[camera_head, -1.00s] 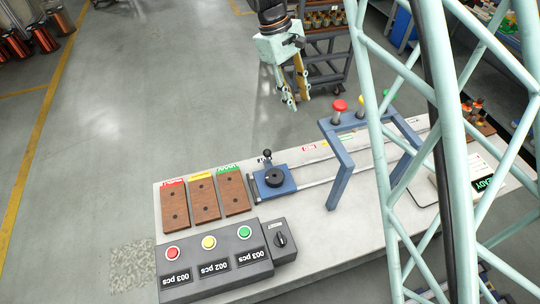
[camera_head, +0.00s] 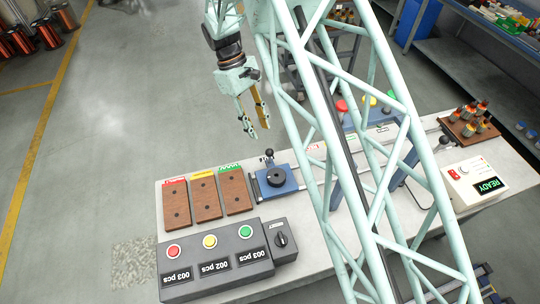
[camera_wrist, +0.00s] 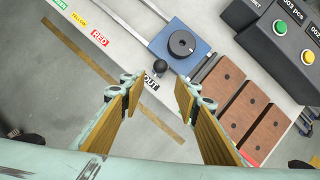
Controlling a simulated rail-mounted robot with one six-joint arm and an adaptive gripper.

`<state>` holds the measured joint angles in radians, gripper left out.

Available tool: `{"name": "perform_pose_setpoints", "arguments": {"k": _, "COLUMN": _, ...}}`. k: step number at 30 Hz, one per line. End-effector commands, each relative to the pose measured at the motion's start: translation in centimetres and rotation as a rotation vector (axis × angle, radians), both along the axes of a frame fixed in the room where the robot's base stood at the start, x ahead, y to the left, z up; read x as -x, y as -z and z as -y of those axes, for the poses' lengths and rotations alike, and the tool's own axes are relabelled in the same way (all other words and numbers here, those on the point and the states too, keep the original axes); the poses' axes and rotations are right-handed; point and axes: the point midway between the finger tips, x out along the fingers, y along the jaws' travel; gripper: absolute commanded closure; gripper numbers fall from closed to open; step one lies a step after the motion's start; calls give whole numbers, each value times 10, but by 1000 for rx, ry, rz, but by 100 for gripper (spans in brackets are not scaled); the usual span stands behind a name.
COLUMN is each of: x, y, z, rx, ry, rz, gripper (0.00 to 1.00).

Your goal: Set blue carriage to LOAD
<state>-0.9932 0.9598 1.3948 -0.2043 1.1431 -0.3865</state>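The blue carriage (camera_head: 288,188) sits at the left end of its rail on the bench, beside the wooden boards. It bears a round black disc and a black ball knob (camera_head: 269,153). In the wrist view the carriage (camera_wrist: 205,47) is at top centre, its knob (camera_wrist: 160,66) just beyond the fingertips, next to a label (camera_wrist: 150,83) reading OUT. My gripper (camera_head: 257,131) is open and empty, above and behind the carriage in the head view. In the wrist view its two fingers (camera_wrist: 157,86) are spread apart, touching nothing. No LOAD label is readable.
RED (camera_wrist: 99,38), YELLOW and green labels line the rail. Three wooden boards (camera_head: 205,197) and a button box (camera_head: 215,268) stand near the carriage. A blue frame (camera_head: 352,122) with coloured buttons straddles the rail, partly hidden by my arm. A READY box (camera_head: 473,182) stands at right.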

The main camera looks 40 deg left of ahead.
Motion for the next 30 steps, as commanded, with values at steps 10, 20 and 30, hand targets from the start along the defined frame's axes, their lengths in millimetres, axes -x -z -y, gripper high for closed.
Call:
{"name": "perform_pose_setpoints", "arguments": {"k": 10, "x": 0, "y": 5, "z": 2, "rx": 1, "ry": 0, "rz": 0, "gripper": 71}}
{"name": "perform_pose_setpoints", "arguments": {"k": 20, "x": 1, "y": 32, "z": 14, "rx": 2, "ry": 0, "rz": 0, "gripper": 71}}
{"name": "perform_pose_setpoints", "arguments": {"k": 30, "x": 2, "y": 73, "z": 31, "rx": 2, "ry": 1, "rz": -1, "gripper": 71}}
